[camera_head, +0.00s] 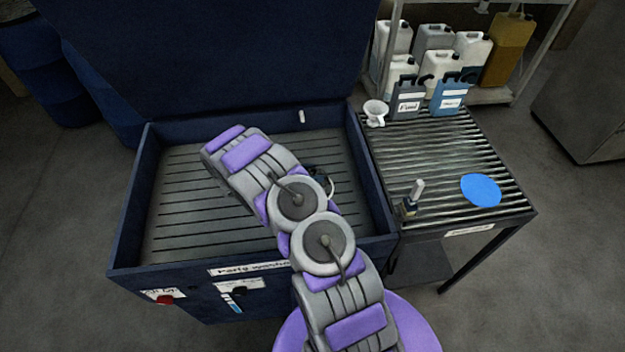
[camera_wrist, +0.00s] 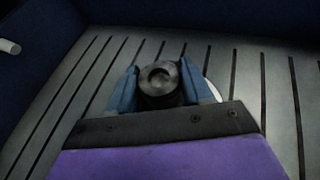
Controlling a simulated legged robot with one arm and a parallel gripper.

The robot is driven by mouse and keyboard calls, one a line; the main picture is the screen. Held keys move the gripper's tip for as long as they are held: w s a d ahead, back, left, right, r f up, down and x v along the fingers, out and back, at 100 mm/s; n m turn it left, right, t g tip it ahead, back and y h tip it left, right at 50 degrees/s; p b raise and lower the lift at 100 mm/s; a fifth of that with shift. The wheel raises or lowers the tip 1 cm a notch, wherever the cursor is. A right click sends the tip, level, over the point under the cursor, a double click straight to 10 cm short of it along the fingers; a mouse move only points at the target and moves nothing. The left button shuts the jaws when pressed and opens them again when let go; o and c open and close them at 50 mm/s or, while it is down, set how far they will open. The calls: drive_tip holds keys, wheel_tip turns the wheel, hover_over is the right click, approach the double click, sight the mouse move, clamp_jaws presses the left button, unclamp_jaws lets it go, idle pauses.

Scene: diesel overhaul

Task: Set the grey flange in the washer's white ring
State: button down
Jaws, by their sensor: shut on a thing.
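The grey flange (camera_wrist: 159,78) is a round dark-grey piece with a hollow centre. My gripper (camera_wrist: 160,85) is shut on it, with a blue finger on each side. The white ring (camera_wrist: 212,88) shows only as a pale arc beside the right finger in the wrist view; the rest is hidden behind the fingers and flange. A bit of the ring (camera_head: 331,187) also shows in the head view, right of my arm. I cannot tell whether the flange is above the ring or touching it. The washer (camera_head: 185,215) is a dark blue open tub with a slatted grey floor.
The washer's raised lid (camera_head: 210,60) stands behind the tub. A white spout (camera_head: 302,116) sticks out from its back wall. On the right, a slatted table (camera_head: 440,165) holds a white funnel (camera_head: 375,113), jugs (camera_head: 408,100), a blue disc (camera_head: 481,190) and a small upright tool (camera_head: 412,200).

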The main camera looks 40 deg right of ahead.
drive_tip(key=f, duration=0.3)
drive_tip(key=shift+a+f+b, duration=0.15)
drive_tip(key=shift+a+b, duration=0.15)
drive_tip(key=shift+c, duration=2.4)
unclamp_jaws()
drive_tip(key=shift+d, duration=0.25)
drive_tip(key=shift+a, duration=0.1)
drive_tip(key=shift+a, duration=0.1)
